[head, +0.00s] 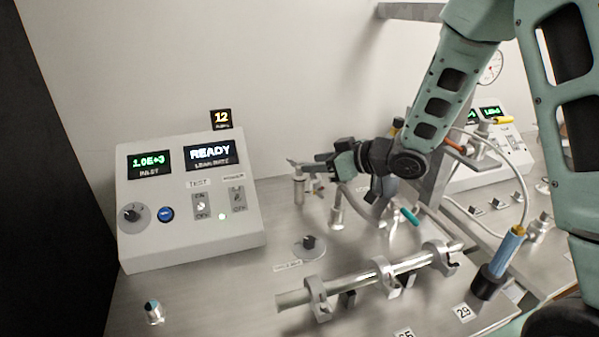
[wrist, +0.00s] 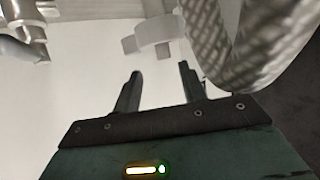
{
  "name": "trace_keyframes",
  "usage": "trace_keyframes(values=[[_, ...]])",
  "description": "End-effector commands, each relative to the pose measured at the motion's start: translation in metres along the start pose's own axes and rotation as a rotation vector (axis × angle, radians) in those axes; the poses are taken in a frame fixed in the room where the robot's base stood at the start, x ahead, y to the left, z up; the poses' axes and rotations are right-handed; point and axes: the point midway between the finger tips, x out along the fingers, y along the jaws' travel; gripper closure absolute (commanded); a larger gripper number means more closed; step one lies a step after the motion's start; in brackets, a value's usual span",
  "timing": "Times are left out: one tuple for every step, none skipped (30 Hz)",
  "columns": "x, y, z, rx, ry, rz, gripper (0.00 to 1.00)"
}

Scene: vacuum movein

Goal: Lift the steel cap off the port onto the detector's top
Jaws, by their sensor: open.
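The detector (head: 190,205) is the white sloped console at left in the head view, with lit displays and a flat narrow top. My gripper (head: 300,164) reaches left from my arm, just right of the detector. Its tips are close to the top of a small upright steel fitting (head: 299,190), which looks like the port. Whether the steel cap sits on it I cannot tell; the fingers partly cover that spot. In the wrist view my gripper (wrist: 160,70) is open with nothing between its fingers. A blurred pale round part (wrist: 152,36) lies beyond the tips.
A braided hose (wrist: 265,45) passes close to the right finger. A steel tube in clamps (head: 370,281) lies at the front, with a blue-handled tool (head: 503,250) at right. A black knob (head: 308,243) and a small teal-topped piece (head: 154,312) stand on the bench.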

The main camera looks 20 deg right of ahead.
Motion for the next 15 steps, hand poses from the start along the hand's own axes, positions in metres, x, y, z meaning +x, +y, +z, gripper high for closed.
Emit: trace_keyframes(values=[[0.003,-0.001,0.0,0.0,0.0,-0.001,0.58],[0.004,-0.001,0.0,0.0,0.0,-0.001,0.58],[0.007,-0.001,0.0,0.0,0.0,-0.001,0.58],[0.009,-0.001,0.001,0.001,0.0,-0.001,0.58],[0.012,-0.002,0.001,0.001,-0.001,-0.001,0.58],[0.017,-0.004,0.002,0.001,-0.001,-0.003,0.58],[0.021,-0.005,0.003,0.002,-0.002,-0.003,0.58],[0.026,-0.006,0.004,0.001,-0.002,-0.004,0.58],[0.032,-0.007,0.005,0.001,-0.002,-0.003,0.58],[0.036,-0.009,0.006,0.001,-0.002,-0.004,0.58],[0.04,-0.008,0.005,0.0,-0.001,-0.003,0.58],[0.045,-0.007,0.005,0.001,0.0,-0.001,0.58],[0.049,-0.007,0.005,0.001,0.0,-0.001,0.58],[0.051,-0.007,0.005,0.001,0.0,-0.001,0.58],[0.054,-0.007,0.005,0.0,0.0,-0.001,0.58]])
